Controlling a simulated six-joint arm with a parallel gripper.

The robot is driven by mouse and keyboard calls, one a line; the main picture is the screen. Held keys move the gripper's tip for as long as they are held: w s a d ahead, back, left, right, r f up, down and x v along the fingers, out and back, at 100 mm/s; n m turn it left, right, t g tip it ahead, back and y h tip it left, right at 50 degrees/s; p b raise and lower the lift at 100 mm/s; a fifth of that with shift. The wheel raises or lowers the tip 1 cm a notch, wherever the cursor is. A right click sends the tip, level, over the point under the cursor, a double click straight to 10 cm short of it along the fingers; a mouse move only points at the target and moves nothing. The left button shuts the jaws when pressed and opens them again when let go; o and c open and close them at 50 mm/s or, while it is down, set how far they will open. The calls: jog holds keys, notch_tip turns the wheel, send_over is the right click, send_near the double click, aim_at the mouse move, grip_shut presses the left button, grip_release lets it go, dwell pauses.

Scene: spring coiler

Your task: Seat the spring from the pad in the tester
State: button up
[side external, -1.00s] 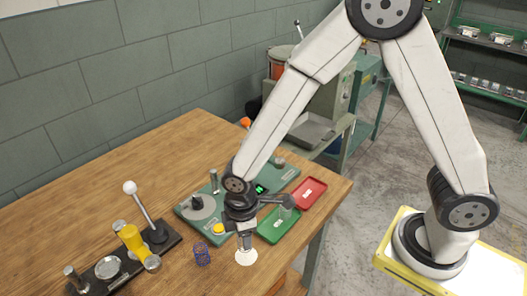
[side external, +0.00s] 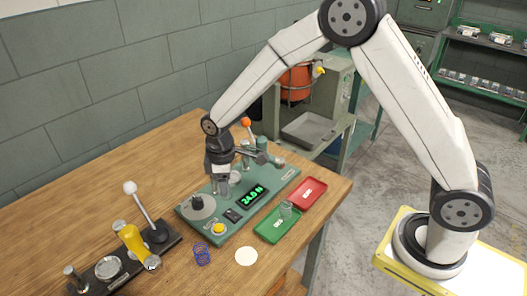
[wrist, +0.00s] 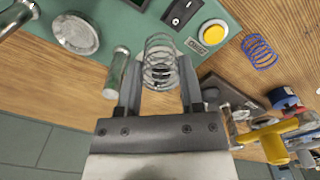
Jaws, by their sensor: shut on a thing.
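My gripper (side external: 222,192) is over the left part of the green tester (side external: 188,217). In the wrist view my gripper (wrist: 160,88) is shut on a grey wire spring (wrist: 160,60), which sits between the two fingers. Whether the spring touches the tester cannot be told. The tester base (wrist: 225,12) shows beyond the spring, with a round metal plate (wrist: 75,33) and a metal post (wrist: 116,73) to the left. The white round pad (side external: 246,256) is bare. The tester's display (side external: 252,195) is lit with green digits.
A blue spring (side external: 202,253) stands on the table left of the pad.

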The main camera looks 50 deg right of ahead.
jog(key=w+d+r+m, duration=0.2)
jog(key=w+d, duration=0.5)
jog(key=d, duration=0.1)
jog(key=shift+d+r+m, duration=0.3)
jog(key=shift+d+r, duration=0.1)
jog(key=shift+f, duration=0.15)
jog(key=shift+f, duration=2.5)
jog(key=shift+f, duration=0.65)
dwell(0.5)
jog(key=o, duration=1.2)
jog(key=shift+c, duration=0.2)
jog(key=shift+r, duration=0.15)
